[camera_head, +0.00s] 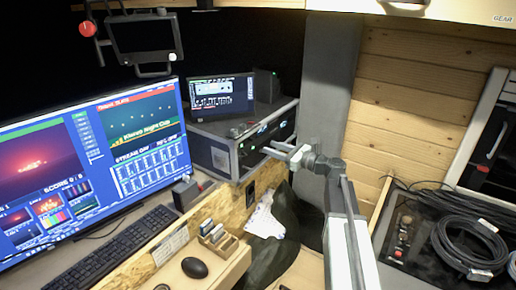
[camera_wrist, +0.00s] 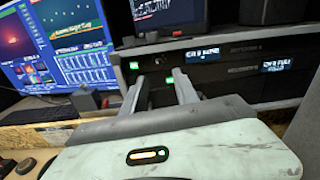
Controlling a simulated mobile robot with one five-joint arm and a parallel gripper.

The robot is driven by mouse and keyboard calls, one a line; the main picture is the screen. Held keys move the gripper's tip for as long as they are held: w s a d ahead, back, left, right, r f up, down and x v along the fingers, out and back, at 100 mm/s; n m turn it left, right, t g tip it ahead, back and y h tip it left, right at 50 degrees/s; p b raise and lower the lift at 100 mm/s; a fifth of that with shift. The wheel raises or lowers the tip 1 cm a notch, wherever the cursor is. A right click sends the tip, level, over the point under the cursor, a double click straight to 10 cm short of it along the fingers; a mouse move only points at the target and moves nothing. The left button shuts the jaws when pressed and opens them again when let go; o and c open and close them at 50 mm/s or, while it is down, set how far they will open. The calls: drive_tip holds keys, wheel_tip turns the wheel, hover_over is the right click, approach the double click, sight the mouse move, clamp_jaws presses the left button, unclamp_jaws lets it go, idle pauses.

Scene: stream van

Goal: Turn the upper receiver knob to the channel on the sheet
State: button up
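The receiver rack (camera_head: 250,150) is a dark-fronted grey case beneath a small monitor. In the wrist view its black front shows two lit blue displays, one at upper left (camera_wrist: 190,54) and one at right (camera_wrist: 278,66), with small green lights near my fingers. My gripper (camera_head: 272,148) is in front of the rack face. In the wrist view my gripper (camera_wrist: 158,79) is open, its two fingers apart and pointing at the left part of the front. No knob is clearly distinguishable, and contact cannot be told. A white paper (camera_head: 171,246) with unreadable print lies beside the keyboard; whether it is the channel sheet is unclear.
A large monitor (camera_head: 90,155) and keyboard (camera_head: 115,250) occupy the left desk. A mouse (camera_head: 194,267) and small wooden organizer (camera_head: 218,243) are near its edge. A grey pillar (camera_head: 329,90) stands right of the rack. Coiled black cables (camera_head: 468,243) lie at right.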

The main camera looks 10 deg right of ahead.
sight(253, 141)
drive_tip(key=x, duration=0.8)
drive_tip(key=shift+d, duration=0.1)
drive_tip(key=shift+c, duration=0.4)
